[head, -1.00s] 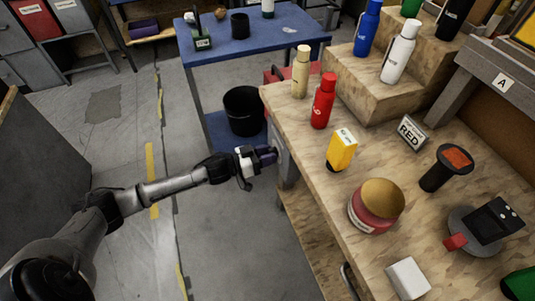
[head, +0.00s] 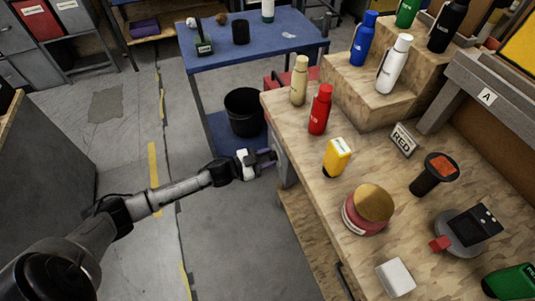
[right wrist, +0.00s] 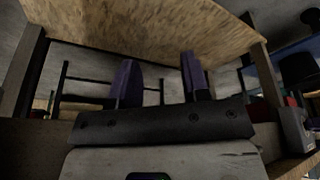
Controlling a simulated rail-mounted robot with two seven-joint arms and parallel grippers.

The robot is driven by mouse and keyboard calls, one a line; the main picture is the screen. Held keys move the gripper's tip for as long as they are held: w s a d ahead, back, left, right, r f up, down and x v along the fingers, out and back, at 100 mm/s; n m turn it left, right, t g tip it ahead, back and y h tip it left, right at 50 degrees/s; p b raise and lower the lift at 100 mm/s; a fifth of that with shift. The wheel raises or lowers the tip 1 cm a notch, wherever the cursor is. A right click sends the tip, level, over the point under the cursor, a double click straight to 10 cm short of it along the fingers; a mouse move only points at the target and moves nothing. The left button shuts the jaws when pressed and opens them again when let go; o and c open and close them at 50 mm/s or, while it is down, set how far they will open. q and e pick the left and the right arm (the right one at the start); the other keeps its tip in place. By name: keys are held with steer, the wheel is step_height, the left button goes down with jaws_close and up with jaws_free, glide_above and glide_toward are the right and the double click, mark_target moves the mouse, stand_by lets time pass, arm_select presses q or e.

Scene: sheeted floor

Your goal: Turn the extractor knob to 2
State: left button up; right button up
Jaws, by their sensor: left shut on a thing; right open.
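A grey box (head: 281,152) is fixed to the near left side of the workbench, below its top. My left gripper (head: 268,157) reaches it from the left, with its purple fingers shut against the front of the box. The extractor knob itself is hidden by these fingers, and its number marks cannot be read. My right gripper (right wrist: 157,78) shows in the right wrist view with its two purple fingers apart and nothing between them. It points below a wooden board. A small grey box (right wrist: 295,128) stands at the right of that view.
A blue table (head: 280,45) and black bin (head: 244,110) stand behind. The floor left of the bench is open around my left arm.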

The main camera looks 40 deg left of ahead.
arm_select(q)
steer(key=m+p, duration=0.1)
steer(key=m, duration=0.3)
steer(key=shift+r+m+p, duration=0.1)
steer(key=shift+m+p, duration=0.55)
steer(key=shift+m, duration=2.35)
steer(key=o, duration=0.9)
